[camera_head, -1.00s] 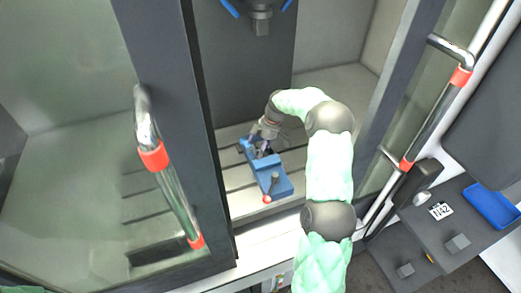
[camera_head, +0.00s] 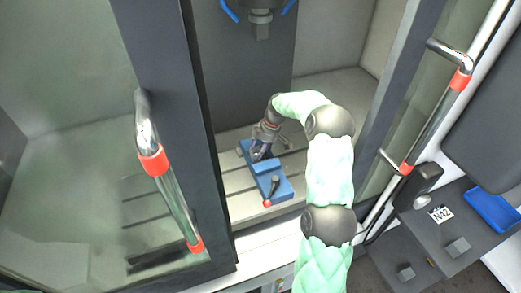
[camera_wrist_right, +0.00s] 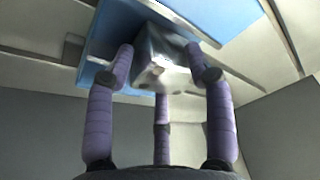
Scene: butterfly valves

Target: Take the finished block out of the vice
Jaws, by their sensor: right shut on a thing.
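The blue vice (camera_head: 268,167) stands on the slotted bed inside the machine, with its red-tipped handle (camera_head: 268,201) toward the front. My right gripper (camera_head: 257,153) is down at the vice's far end. In the right wrist view the finished block (camera_wrist_right: 163,62), a shiny grey metal piece, is between the purple fingers of the right gripper (camera_wrist_right: 160,65), which is shut on it. The blue vice (camera_wrist_right: 98,65) shows around and behind the block there. I cannot tell whether the block still touches the vice jaws. In the head view the gripper hides the block. My left gripper is not in view.
The spindle (camera_head: 261,25) hangs above and behind the vice. Door frames with red-and-chrome handles (camera_head: 152,160) stand at both sides of the opening. Outside right, a dark grey surface (camera_head: 425,235) carries grey blocks (camera_head: 458,247) and a blue tray (camera_head: 492,209).

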